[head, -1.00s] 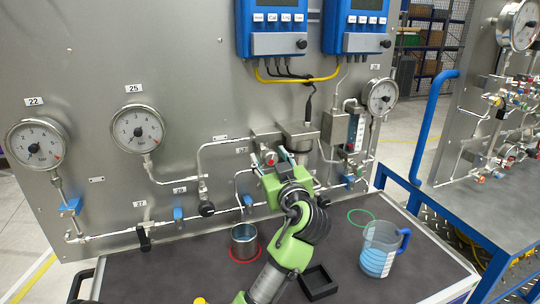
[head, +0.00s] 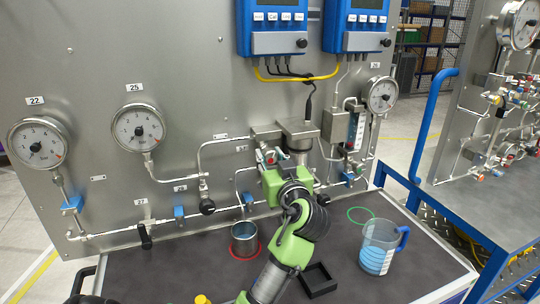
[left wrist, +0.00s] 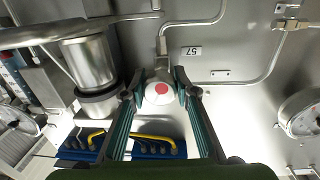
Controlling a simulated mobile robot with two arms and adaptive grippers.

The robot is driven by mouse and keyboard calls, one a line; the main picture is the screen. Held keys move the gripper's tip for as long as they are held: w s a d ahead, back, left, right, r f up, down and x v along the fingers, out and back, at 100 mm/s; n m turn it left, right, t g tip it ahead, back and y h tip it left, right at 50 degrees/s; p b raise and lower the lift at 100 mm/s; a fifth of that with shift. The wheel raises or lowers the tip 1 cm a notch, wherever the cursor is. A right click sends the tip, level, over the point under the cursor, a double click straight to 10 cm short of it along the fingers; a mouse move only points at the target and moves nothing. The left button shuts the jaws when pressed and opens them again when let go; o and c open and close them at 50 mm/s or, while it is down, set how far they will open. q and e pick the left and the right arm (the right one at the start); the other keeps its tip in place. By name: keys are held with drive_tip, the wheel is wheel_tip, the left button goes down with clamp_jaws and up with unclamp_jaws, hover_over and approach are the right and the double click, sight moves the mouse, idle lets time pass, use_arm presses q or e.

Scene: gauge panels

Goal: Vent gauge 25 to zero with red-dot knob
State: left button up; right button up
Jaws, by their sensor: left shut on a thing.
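Gauge 25 (head: 137,128) is a round white dial on the left half of the panel; its needle is too small to read exactly. The red-dot knob (left wrist: 160,92) is white with a red dot at its centre. My left gripper (left wrist: 160,88) has a fingertip on either side of the knob and is shut on it. In the head view, my left gripper (head: 269,158) is at the panel below the metal blocks, and its green wrist partly hides the knob. A gauge (left wrist: 301,113) is cut off at the right edge of the left wrist view. My right gripper is not seen.
Gauge 22 (head: 39,143) is further left, and another gauge (head: 382,95) is at right. Pipes and blue-handled valves line the panel. A metal cup (head: 244,236), a black square tray (head: 318,281) and a jug of blue liquid (head: 378,248) stand on the dark bench (head: 180,270).

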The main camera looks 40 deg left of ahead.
use_arm(q)
drive_tip(key=m+p, duration=0.1)
drive_tip(key=m, duration=0.1)
drive_tip(key=shift+r+m, duration=0.15)
drive_tip(key=shift+m, duration=0.25)
drive_tip(key=m+p, duration=0.6)
drive_tip(key=m, duration=0.1)
drive_tip(key=shift+s+g, duration=0.1)
drive_tip(key=shift+g, duration=0.3)
drive_tip(key=shift+m+p, duration=0.7)
drive_tip(key=shift+m, duration=0.4)
drive_tip(key=o, duration=1.1)
